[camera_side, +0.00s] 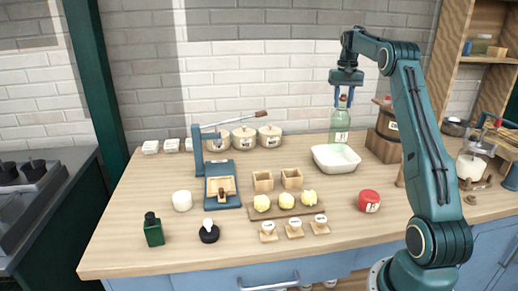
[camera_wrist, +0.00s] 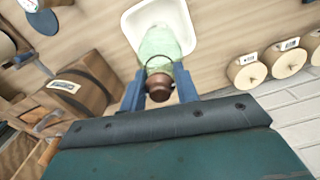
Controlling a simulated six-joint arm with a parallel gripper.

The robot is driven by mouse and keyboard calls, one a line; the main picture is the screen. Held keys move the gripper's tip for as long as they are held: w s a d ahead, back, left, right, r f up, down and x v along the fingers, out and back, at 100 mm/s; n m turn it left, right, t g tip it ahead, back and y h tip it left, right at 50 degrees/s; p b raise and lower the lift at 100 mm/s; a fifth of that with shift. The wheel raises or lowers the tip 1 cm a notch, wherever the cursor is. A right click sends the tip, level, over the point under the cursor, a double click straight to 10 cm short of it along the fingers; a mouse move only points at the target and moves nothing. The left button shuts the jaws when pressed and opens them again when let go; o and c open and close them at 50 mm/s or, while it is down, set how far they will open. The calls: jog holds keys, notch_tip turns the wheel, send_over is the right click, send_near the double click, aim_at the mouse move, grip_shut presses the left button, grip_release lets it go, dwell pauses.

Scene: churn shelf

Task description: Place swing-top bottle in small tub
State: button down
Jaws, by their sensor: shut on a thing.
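The swing-top bottle (camera_side: 339,126) is pale green glass with a brown stopper and a small white label. My gripper (camera_side: 345,93) is shut on its neck from above and holds it upright. In the wrist view the bottle (camera_wrist: 158,46) hangs between the two blue fingers of my gripper (camera_wrist: 160,92). The small tub (camera_side: 336,168) is a white, open, rounded rectangular dish on the counter. In the side view the bottle shows just behind and above the tub's far rim. In the wrist view the bottle overlaps the tub (camera_wrist: 186,18). Whether its base touches anything is hidden.
Cream lidded pots (camera_side: 270,135) stand at the back left. Wooden boxes (camera_side: 291,178), a board of butter balls (camera_side: 286,202) and a red-lidded jar (camera_side: 369,201) are in front.

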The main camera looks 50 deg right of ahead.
aim_at(341, 117)
jog(key=shift+f, duration=3.3)
jog(key=c, duration=1.1)
grip_release()
jog(key=shift+o, duration=0.2)
jog(key=shift+r, duration=6.1)
